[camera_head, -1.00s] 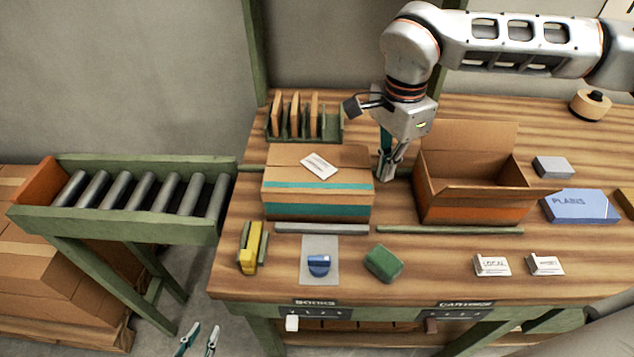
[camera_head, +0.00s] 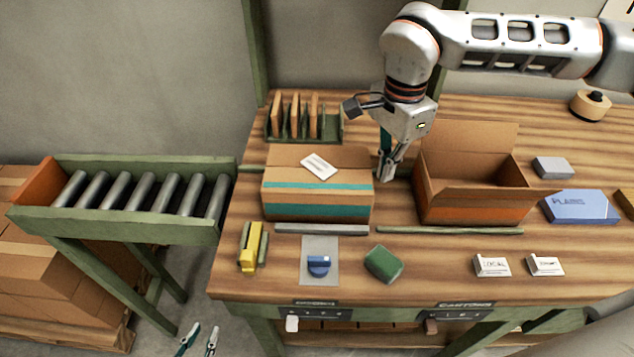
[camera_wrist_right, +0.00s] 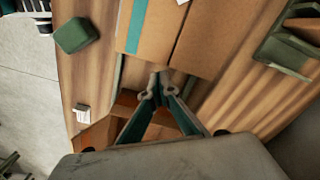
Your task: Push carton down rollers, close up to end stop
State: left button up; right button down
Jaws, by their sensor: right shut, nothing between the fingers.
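The closed carton (camera_head: 318,200), with teal tape and a white label on top, sits on the bench right of the rollers (camera_head: 145,192); it also shows in the right wrist view (camera_wrist_right: 205,35). The orange end stop (camera_head: 40,184) is at the rollers' far left end. My right gripper (camera_head: 387,176) is shut and empty, pointing down just right of the carton. In the right wrist view its fingertips (camera_wrist_right: 158,82) are at the carton's edge; I cannot tell whether they touch. My left gripper (camera_head: 199,338) is open and empty, low at the bottom edge.
An open carton (camera_head: 470,211) stands close on the right of my right gripper. A green rack (camera_head: 333,128) with brown dividers is behind the closed carton. A grey guide strip (camera_head: 322,229) lies in front of it. A yellow tool (camera_head: 251,244) and green block (camera_head: 383,264) are nearer the front edge.

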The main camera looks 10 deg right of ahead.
aim_at(298, 178)
jog(key=shift+f, duration=0.1)
jog(key=shift+f+b, duration=0.6)
jog(key=shift+f, duration=1.05)
jog(key=shift+w+a, duration=0.35)
jog(key=shift+a, duration=1.1)
jog(key=shift+w+a, duration=0.4)
jog(key=shift+a, duration=1)
jog(key=shift+w+a, duration=0.35)
jog(key=shift+a, duration=1.1)
jog(key=shift+w+a+b, duration=0.25)
jog(key=shift+w+a, duration=0.2)
jog(key=shift+a, duration=1.35)
jog(key=shift+w+a+b, duration=0.2)
jog(key=shift+w+a, duration=0.3)
jog(key=shift+a, duration=1.3)
jog(key=shift+w+a+b, duration=0.25)
jog(key=shift+w+a, duration=0.2)
jog(key=shift+a, duration=1.35)
jog(key=shift+d, duration=0.1)
jog(key=shift+s+d+p, duration=0.15)
jog(key=shift+d+p, duration=0.1)
jog(key=shift+d, duration=0.35)
jog(key=shift+s+d+p, duration=0.15)
jog(key=shift+d+p, duration=0.1)
jog(key=shift+d, duration=0.3)
